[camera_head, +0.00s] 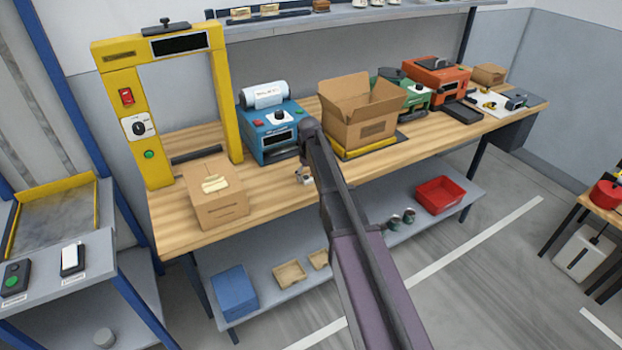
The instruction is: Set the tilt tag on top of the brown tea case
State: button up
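A closed brown case (216,206), which looks like the tea case, sits on the left front of the wooden bench. A small cream piece (215,184) lies on its top; I cannot tell whether it is the tilt tag or part of the case. My gripper (304,176) is mostly hidden behind my arm, near the bench's front edge and right of the brown case. Its fingers are too small and covered to read, and I cannot see whether it holds anything. I cannot make out the tilt tag with certainty.
A yellow arch frame (154,115) stands behind the brown case. A blue machine (270,132), an open carton (362,120), a green machine (415,92) and an orange machine (437,76) line the bench (265,193). A lower shelf holds a red bin (441,194).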

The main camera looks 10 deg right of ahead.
aim_at(310, 177)
jog(key=c, duration=0.8)
jog(key=shift+r, duration=0.1)
notch_tip(310, 177, up, 3)
jog(key=p, duration=0.3)
jog(key=shift+r, duration=0.15)
jog(key=s, duration=0.5)
jog(key=s+r+p, duration=0.1)
jog(key=s, duration=0.4)
jog(key=s+p, duration=0.1)
jog(key=s, duration=0.5)
jog(key=shift+a+r, duration=0.2)
jog(key=shift+r, duration=0.05)
